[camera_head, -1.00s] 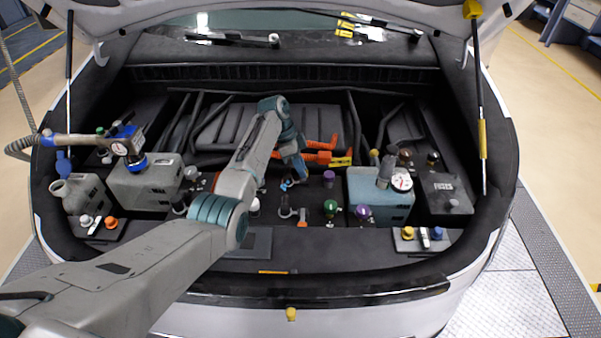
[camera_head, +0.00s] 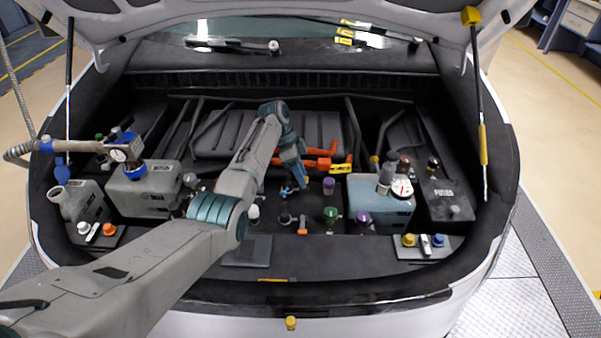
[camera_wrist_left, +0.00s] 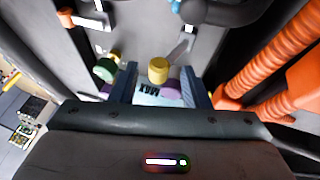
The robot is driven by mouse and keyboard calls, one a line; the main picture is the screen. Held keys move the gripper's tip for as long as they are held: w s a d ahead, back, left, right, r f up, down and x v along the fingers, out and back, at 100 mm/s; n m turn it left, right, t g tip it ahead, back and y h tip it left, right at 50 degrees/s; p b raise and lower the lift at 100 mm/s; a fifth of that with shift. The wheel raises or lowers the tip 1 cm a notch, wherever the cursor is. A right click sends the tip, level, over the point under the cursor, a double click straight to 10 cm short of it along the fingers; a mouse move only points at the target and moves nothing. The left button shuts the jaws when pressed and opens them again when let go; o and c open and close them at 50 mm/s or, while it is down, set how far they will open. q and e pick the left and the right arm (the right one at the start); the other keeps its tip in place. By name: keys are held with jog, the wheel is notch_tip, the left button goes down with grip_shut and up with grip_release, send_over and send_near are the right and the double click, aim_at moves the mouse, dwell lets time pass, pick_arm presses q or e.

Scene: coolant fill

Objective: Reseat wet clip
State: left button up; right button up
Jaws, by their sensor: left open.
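My left gripper (camera_head: 292,186) points down into the middle of the open bay. It shows in the left wrist view (camera_wrist_left: 162,92) with its fingers apart. Between and beyond them are a yellow cap (camera_wrist_left: 158,70), a purple cap and a label. A green cap (camera_wrist_left: 106,68) is beside the left finger. I cannot pick out the wet clip with certainty. Silver clamp-like fittings on short hoses show at the top of the wrist view, one on the left (camera_wrist_left: 98,14) and one on the right (camera_wrist_left: 182,48). Small hose fittings (camera_head: 286,219) also stand below the gripper in the head view.
Orange ribbed cables (camera_head: 318,163) lie close to the gripper's right. A blue-grey tank (camera_head: 380,212) with a gauge stands at the right. A grey tank (camera_head: 150,190) with a blue-capped filler tool stands at the left. A yellow-sleeved strut (camera_head: 483,150) holds the lid at right.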

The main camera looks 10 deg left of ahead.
pick_arm(q)
jog(key=shift+r, duration=0.1)
jog(key=b+v, duration=0.3)
jog(key=v, duration=0.7)
jog(key=shift+r, duration=0.3)
jog(key=shift+a, duration=0.15)
